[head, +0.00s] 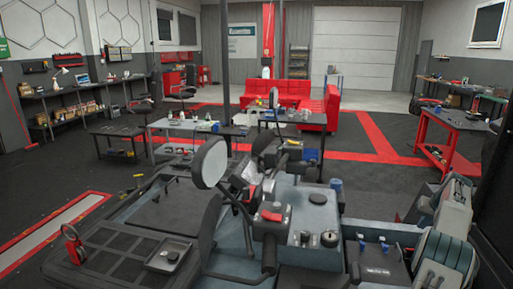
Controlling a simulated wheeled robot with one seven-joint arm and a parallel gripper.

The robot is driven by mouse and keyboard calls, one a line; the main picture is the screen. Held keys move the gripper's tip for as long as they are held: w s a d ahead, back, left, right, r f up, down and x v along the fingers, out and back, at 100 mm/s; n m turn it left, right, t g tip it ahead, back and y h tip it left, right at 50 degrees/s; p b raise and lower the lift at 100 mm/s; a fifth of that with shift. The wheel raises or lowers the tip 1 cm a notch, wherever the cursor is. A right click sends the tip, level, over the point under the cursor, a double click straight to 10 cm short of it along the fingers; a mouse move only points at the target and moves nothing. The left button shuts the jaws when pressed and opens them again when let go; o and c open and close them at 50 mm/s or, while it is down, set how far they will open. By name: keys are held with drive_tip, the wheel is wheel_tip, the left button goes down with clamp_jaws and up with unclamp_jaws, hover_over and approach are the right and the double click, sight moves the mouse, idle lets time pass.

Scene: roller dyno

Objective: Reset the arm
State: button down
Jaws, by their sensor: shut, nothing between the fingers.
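I cannot make out my gripper or my arm anywhere in the head view. A large grey and dark vehicle-like machine (330,215) fills the lower middle of the picture. A round pale disc (209,163), like a mirror, stands up from it. A red part (271,216) and dark knobs sit on its top.
Work tables (190,124) with small items stand beyond the machine. A red sofa (290,92) is behind them. A red workbench (450,118) is at the right, shelves (70,110) at the left. Dark posts rise mid-picture. Dark floor (385,180) is clear toward the right.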

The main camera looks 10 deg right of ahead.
drive_tip(key=w+a+r+n, duration=0.1)
drive_tip(key=w+a+r, duration=0.3)
drive_tip(key=a, duration=0.5)
drive_tip(key=w+a+r+n, duration=0.1)
drive_tip(key=a+r, duration=0.6)
drive_tip(key=a, duration=0.3)
drive_tip(key=s+a+r+n, duration=0.1)
drive_tip(key=s+a+r, duration=0.1)
drive_tip(key=a, duration=0.6)
drive_tip(key=s+a+r, duration=0.1)
drive_tip(key=a+r, duration=0.2)
drive_tip(key=a, duration=0.4)
drive_tip(key=s+a+n+g, duration=0.1)
drive_tip(key=s+a+n, duration=0.1)
drive_tip(key=s+a, duration=1.1)
drive_tip(key=s+a+f+n, duration=0.1)
drive_tip(key=s+a+f, duration=0.2)
drive_tip(key=s+a, duration=0.2)
drive_tip(key=s+a+f+n, duration=0.1)
drive_tip(key=s+a+f, duration=0.3)
drive_tip(key=s, duration=0.7)
drive_tip(key=shift+a+f+n+y, duration=0.15)
drive_tip(key=shift+a+n+y, duration=0.2)
drive_tip(key=shift+a, duration=0.9)
drive_tip(key=shift+r, duration=0.6)
